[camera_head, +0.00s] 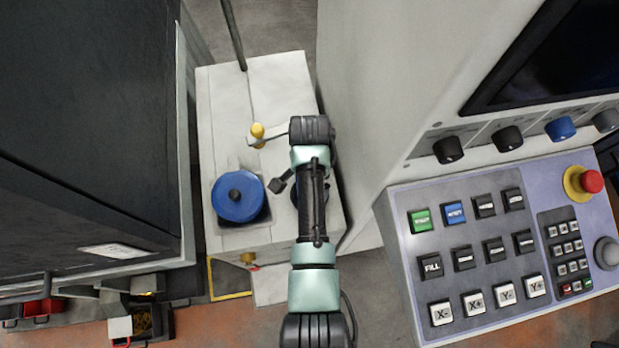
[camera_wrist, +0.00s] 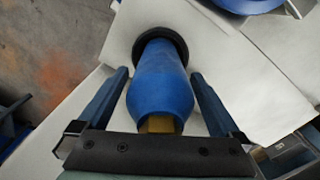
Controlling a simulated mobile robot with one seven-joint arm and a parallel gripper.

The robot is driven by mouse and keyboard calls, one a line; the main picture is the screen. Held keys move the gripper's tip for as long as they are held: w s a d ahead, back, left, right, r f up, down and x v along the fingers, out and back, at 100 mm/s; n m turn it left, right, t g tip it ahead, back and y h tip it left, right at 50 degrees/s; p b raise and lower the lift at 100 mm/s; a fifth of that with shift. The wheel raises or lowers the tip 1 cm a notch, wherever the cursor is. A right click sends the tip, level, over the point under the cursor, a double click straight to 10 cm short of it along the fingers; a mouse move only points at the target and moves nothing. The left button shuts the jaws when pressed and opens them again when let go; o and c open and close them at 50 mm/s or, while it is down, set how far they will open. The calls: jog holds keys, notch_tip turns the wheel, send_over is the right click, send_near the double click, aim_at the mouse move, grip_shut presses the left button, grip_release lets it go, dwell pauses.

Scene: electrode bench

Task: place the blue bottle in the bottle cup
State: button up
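In the wrist view, the blue bottle (camera_wrist: 160,85) stands between the two fingers of my gripper (camera_wrist: 159,72), its tan end toward the camera. The fingers are apart on both sides of it, with a narrow gap seeming to show at each fingertip. A black round ring (camera_wrist: 172,45) surrounds the bottle's far end on the white surface. It may be the bottle cup, but I cannot tell it from a base of the bottle. In the head view, my arm hides the bottle and nearly all of my gripper.
A blue round lidded piece (camera_head: 237,196) sits on the white bench (camera_head: 285,82), left of my arm. A yellow piece (camera_head: 257,131) on a thin fixture is farther back. A dark cabinet (camera_head: 85,120) stands at left, a button panel (camera_head: 470,275) at right.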

notch_tip(320, 180, up, 12)
jog(key=shift+r, duration=0.15)
jog(key=w+r+n+t, duration=0.2)
jog(key=w+r+t, duration=0.3)
jog(key=w+r, duration=0.4)
jog(key=w+r+n+t, duration=0.25)
jog(key=r+t, duration=0.25)
jog(key=r, duration=0.7)
jog(key=w+r+n+t, duration=0.25)
jog(key=r+t, duration=0.25)
jog(key=r, duration=0.7)
jog(key=s+r+n+t, duration=0.1)
jog(key=s+r+t, duration=0.5)
jog(key=r, duration=0.8)
jog(key=s+r+n+t, duration=0.2)
jog(key=s+r+t, duration=0.4)
jog(key=s+r, duration=0.4)
notch_tip(320, 180, up, 5)
jog(key=shift+r, duration=0.1)
